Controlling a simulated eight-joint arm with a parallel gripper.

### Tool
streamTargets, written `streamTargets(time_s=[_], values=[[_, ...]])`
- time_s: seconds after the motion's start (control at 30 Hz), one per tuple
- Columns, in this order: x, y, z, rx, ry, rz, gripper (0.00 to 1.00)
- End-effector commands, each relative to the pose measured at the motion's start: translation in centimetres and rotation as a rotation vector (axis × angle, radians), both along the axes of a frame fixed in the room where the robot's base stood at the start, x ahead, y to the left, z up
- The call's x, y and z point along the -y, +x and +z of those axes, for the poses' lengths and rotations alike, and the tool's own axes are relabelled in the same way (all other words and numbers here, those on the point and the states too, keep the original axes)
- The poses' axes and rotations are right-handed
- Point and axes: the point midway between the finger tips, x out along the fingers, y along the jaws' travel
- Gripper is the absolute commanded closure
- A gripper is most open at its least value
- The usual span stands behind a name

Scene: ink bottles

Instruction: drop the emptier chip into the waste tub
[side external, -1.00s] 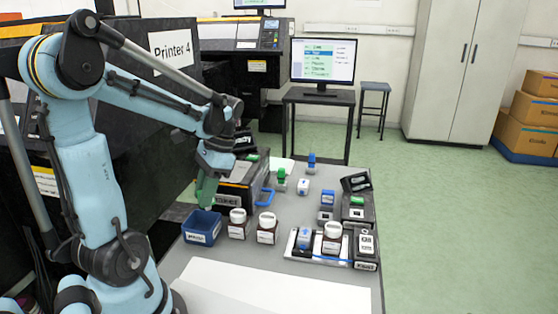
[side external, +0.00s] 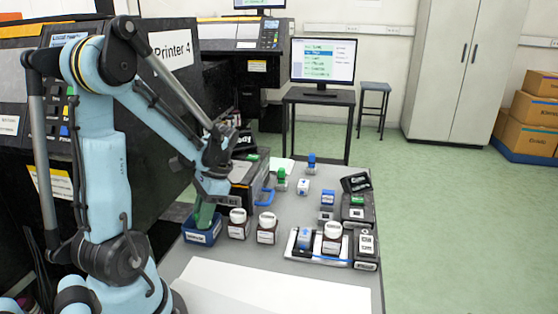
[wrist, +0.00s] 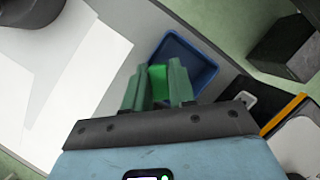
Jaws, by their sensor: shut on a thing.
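The waste tub (side external: 196,238) is a small blue open box with a white label, at the table's left front edge. In the wrist view the blue tub (wrist: 206,68) lies just beyond the fingers. My gripper (side external: 204,222) has green fingers that point down, with tips at the tub's opening. In the wrist view my gripper (wrist: 160,95) is shut on a small bright green chip (wrist: 158,80), seen between the fingers against the tub. Most of the chip is hidden, and I cannot tell its fill level. The side view does not show the chip apart from the fingers.
Two white-capped brown bottles (side external: 238,226) (side external: 267,230) stand right of the tub. Small blue and green topped items stand behind. A dark box (side external: 240,178) sits behind the tub. White sheets (side external: 270,290) cover the front.

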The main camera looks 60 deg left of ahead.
Motion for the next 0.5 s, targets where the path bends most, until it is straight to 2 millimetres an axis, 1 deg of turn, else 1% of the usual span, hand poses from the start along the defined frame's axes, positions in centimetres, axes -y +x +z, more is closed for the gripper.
streamTargets(time_s=[0.1,0.13,0.3,0.33,0.5], values=[[0.00,0.00,0.01,0.000,0.000,0.000,1.00],[0.00,0.00,0.01,0.000,0.000,0.000,0.74],[0.01,0.02,0.01,0.000,-0.001,0.000,0.48],[0.02,0.02,0.01,0.000,-0.001,0.000,0.46],[0.10,0.00,0.01,0.000,-0.004,0.000,0.46]])
